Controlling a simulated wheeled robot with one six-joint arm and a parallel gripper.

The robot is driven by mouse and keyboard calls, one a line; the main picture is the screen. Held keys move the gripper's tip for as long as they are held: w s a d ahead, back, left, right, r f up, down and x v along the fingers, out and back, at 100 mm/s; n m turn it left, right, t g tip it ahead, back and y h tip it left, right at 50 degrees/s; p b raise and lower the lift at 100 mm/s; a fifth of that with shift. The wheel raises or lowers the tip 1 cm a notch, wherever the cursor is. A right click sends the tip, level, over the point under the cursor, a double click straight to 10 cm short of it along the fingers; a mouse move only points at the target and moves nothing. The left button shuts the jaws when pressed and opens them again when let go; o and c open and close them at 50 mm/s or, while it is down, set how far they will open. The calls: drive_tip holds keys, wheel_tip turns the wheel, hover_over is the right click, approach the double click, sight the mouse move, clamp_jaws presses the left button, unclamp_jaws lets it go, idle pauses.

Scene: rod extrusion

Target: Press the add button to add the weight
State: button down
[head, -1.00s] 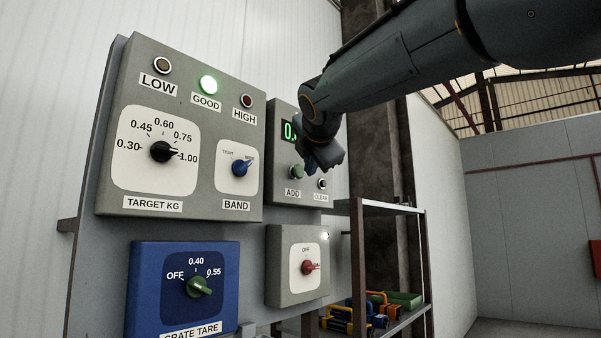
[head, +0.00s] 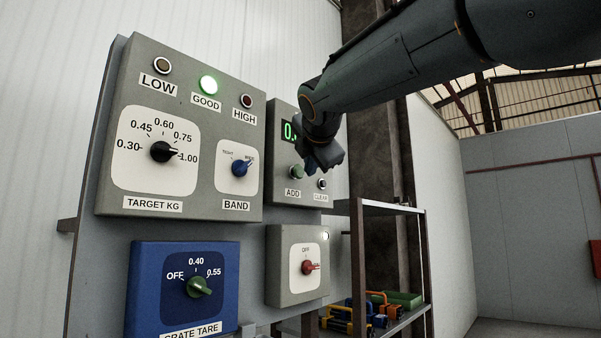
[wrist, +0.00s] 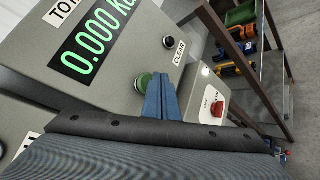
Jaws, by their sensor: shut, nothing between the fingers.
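The green add button (head: 296,172) sits above the ADD label on the grey display box (head: 284,112). In the wrist view the green button (wrist: 145,80) shows right beside my shut fingertips (wrist: 158,88), which partly cover it. I cannot tell whether they touch it. The display (wrist: 93,38) reads 0.000. My gripper (head: 322,163) is in front of the box in the head view, shut and empty, and hides part of the display there.
The black clear button (wrist: 168,42) is close to the add button. Below is a grey box with a red knob (head: 307,268). The target box (head: 185,90) at left has its GOOD lamp (head: 209,84) lit green. A metal shelf (head: 390,208) stands at lower right.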

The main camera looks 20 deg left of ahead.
drive_tip(key=shift+a, duration=0.1)
drive_tip(key=shift+w+a+p, duration=0.2)
drive_tip(key=shift+a+p, duration=0.1)
drive_tip(key=shift+w+a+p, duration=0.2)
drive_tip(key=shift+a+p, duration=0.1)
drive_tip(key=shift+a, duration=0.2)
idle(0.8)
drive_tip(key=shift+s+d, duration=0.1)
drive_tip(key=shift+d, duration=0.1)
drive_tip(key=shift+s+d, duration=0.25)
drive_tip(key=shift+d, duration=0.4)
drive_tip(key=shift+d, duration=0.1)
drive_tip(key=shift+s+d, duration=0.35)
drive_tip(key=shift+d, duration=0.4)
drive_tip(key=shift+s+d, duration=0.3)
drive_tip(key=shift+d, duration=0.45)
drive_tip(key=shift+s+d, duration=0.35)
drive_tip(key=shift+d, duration=0.4)
